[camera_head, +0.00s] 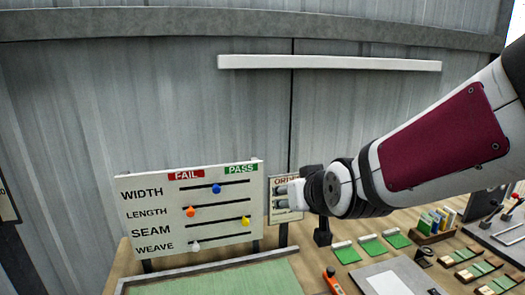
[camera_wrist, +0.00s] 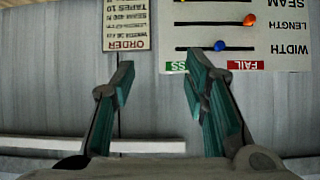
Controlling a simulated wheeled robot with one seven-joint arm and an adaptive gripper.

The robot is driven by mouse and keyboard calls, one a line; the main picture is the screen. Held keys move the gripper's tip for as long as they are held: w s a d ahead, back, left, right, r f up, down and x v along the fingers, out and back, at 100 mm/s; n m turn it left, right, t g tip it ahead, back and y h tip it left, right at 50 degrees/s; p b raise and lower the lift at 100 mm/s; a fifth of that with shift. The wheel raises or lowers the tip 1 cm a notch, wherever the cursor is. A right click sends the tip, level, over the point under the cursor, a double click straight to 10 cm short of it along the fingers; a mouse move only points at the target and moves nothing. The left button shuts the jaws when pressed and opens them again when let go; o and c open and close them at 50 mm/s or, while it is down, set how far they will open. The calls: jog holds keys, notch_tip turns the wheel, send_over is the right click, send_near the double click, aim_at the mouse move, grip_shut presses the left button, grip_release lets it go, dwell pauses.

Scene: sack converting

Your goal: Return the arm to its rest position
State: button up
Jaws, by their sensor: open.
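My gripper (camera_head: 284,194) is at the end of my white and maroon arm, which reaches in from the right in the head view. It is near the right edge of the inspection board (camera_head: 160,238), in front of an order card (camera_head: 286,216) that it partly hides. In the wrist view the two green-lined fingers of my gripper (camera_wrist: 160,70) stand apart with nothing between them. The board (camera_wrist: 285,35) and the order card (camera_wrist: 127,25) appear upside down there.
The board carries blue (camera_head: 216,188), orange (camera_head: 190,211), yellow (camera_head: 246,221) and white (camera_head: 196,247) sliders. Green-and-white pieces (camera_head: 373,246), a grey plate (camera_head: 393,280) and an orange-handled tool (camera_head: 333,281) lie on the bench below my arm. A white bar (camera_head: 330,63) is on the wall.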

jog(key=s+d+m+g+h, duration=0.1)
jog(key=s+d, duration=0.3)
jog(key=s, duration=0.4)
jog(key=s+d+r+g+h, duration=0.1)
jog(key=s+d, duration=0.3)
jog(key=s, duration=0.4)
jog(key=s+d+m+g+h, duration=0.1)
jog(key=s+d+g, duration=0.2)
jog(key=s, duration=0.5)
jog(key=shift+d+r+m, duration=0.3)
jog(key=shift+d+r, duration=0.05)
jog(key=shift+d, duration=0.45)
